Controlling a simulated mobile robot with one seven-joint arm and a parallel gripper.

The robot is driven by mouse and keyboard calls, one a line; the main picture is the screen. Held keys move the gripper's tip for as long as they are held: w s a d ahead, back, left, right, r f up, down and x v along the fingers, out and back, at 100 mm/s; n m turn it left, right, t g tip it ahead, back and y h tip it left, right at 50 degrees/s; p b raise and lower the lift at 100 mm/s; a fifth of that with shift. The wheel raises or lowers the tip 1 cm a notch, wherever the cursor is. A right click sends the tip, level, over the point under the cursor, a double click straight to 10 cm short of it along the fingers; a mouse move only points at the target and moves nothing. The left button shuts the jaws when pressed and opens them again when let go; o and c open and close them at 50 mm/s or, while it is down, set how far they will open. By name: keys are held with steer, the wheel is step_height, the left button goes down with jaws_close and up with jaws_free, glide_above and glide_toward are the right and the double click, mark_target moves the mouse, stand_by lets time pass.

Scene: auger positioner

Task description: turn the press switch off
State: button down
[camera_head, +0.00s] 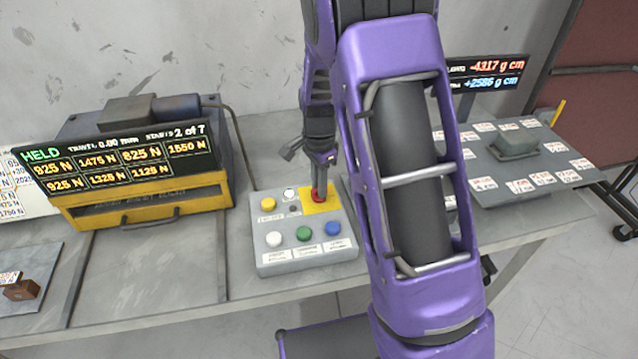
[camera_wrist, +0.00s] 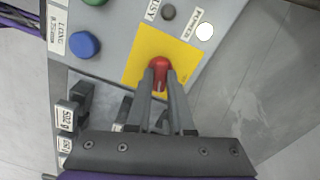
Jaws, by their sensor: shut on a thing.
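The grey control box (camera_head: 268,244) stands on the bench near the middle of the head view. At its far right is a red knob (camera_wrist: 160,63) on a yellow square plate (camera_wrist: 186,50). My gripper (camera_head: 319,186) comes down from above onto this knob. In the wrist view its two fingers (camera_wrist: 160,76) are closed around the knob, one on each side. The knob is partly hidden by the fingers. A small round white lamp (camera_wrist: 205,31) is on the same panel, beside the yellow plate.
White (camera_head: 274,238), green (camera_head: 303,233) and blue (camera_head: 333,228) buttons lie along the box's near side, with a yellow one (camera_head: 268,203) at far left. The display reading HELD (camera_head: 120,152) stands left. A labelled grey plate (camera_head: 520,180) is at right.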

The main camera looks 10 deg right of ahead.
steer(key=n, duration=1.4)
stand_by(0.5)
steer(key=c, duration=0.8)
jaws_free()
steer(key=shift+r, duration=0.1)
step_height(320, 180, up, 17)
steer(key=p, duration=0.2)
steer(key=shift+r, duration=0.2)
